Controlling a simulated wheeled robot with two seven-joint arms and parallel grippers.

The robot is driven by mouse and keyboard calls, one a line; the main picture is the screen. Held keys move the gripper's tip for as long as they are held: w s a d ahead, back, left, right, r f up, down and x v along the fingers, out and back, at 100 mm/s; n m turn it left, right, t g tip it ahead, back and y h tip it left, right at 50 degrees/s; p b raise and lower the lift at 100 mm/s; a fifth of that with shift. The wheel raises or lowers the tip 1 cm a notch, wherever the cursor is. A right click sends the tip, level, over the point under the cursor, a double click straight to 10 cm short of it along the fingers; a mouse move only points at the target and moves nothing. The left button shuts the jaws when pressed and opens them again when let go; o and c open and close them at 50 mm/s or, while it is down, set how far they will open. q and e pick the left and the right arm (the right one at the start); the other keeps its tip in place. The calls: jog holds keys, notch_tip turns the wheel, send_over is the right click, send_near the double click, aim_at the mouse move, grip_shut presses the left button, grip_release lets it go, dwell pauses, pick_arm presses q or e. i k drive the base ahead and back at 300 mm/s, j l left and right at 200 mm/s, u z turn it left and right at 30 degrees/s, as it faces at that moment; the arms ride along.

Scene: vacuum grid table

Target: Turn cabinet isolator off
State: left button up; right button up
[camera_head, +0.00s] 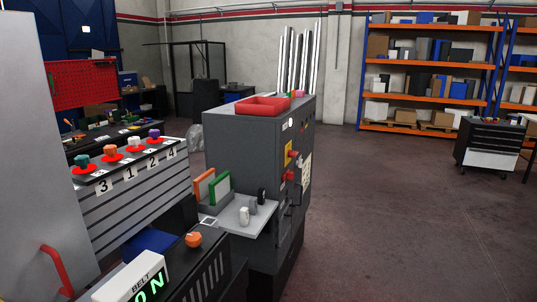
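A dark grey cabinet (240,150) stands in the middle of the head view. On its right-hand face I see a small yellow plate with a red part (288,153) and, below it, a red knob-like part (289,175). One of these may be the isolator; they are too small to tell its setting. A pale paper label (306,172) is beside them. Neither of my grippers is in view.
A red tray (263,106) lies on the cabinet. A light shelf (230,221) with small items juts out from its front. Floor at right (400,210) is clear.

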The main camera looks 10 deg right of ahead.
aim_at(290, 154)
jog(key=i+l+u, duration=0.5)
jog(key=l, duration=0.25)
jog(key=i+l+u, duration=0.25)
jog(key=l, duration=0.15)
jog(key=i+l, duration=0.15)
jog(key=l, duration=0.2)
jog(key=i+l, duration=0.1)
jog(key=l, duration=0.3)
jog(key=i+l, duration=0.15)
jog(key=l, duration=0.2)
jog(key=i+l+u, duration=0.1)
jog(key=l, duration=0.25)
